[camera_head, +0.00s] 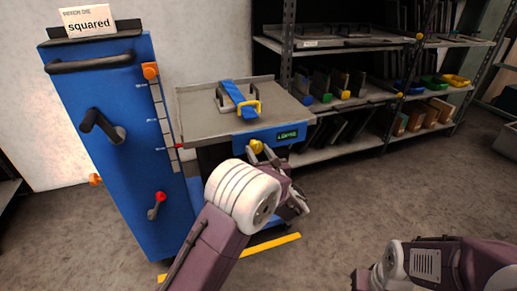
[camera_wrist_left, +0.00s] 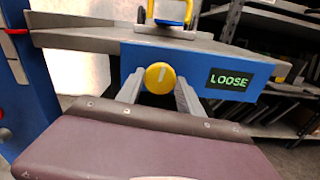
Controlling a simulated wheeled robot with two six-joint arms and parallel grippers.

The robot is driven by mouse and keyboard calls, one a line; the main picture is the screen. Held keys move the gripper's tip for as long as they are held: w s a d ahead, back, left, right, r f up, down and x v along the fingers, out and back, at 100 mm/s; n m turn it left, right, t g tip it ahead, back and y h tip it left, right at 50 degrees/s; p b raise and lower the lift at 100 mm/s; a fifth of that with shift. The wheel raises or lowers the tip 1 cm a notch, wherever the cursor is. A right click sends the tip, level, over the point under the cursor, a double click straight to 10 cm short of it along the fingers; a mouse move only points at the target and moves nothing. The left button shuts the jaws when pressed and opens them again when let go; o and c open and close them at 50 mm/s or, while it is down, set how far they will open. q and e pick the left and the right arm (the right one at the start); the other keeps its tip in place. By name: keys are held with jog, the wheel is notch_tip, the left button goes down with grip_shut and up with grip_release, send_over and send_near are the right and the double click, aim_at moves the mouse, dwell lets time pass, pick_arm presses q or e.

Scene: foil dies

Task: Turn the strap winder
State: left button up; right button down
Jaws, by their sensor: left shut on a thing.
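The strap winder is a round yellow knob (camera_wrist_left: 160,78) with a pale mark near its top, on the blue front panel (camera_wrist_left: 200,62) of a bench. It also shows in the head view (camera_head: 257,146). A display (camera_wrist_left: 228,84) right of the knob reads LOOSE. My left gripper (camera_wrist_left: 158,92) is shut on the knob, one finger on each side.
A tall blue cabinet (camera_head: 128,165) with black handles and a red-knobbed lever (camera_head: 157,204) stands to the left, under a "squared" sign (camera_head: 88,21). Shelves (camera_head: 345,100) with bins stand behind at right. The floor (camera_head: 370,185) between is clear, with a yellow line (camera_head: 270,245).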

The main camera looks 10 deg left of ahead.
pick_arm(q)
jog(key=m+p, duration=0.3)
jog(key=p, duration=0.1)
jog(key=m+p, duration=0.3)
jog(key=p, duration=0.1)
jog(key=m+p, duration=0.2)
jog(key=p, duration=0.2)
jog(key=shift+r+m, duration=0.25)
jog(key=shift+m, duration=0.15)
jog(key=shift+f+m+p, duration=0.15)
jog(key=shift+m+p, duration=0.7)
jog(key=shift+m, duration=0.1)
jog(key=shift+f+m+p, duration=0.1)
jog(key=shift+m+p, duration=0.7)
jog(key=shift+m, duration=0.15)
jog(key=shift+f, duration=0.1)
jog(key=o, duration=1.4)
jog(key=shift+s, duration=0.1)
jog(key=shift+p+v, duration=1.3)
jog(key=shift+v, duration=3.2)
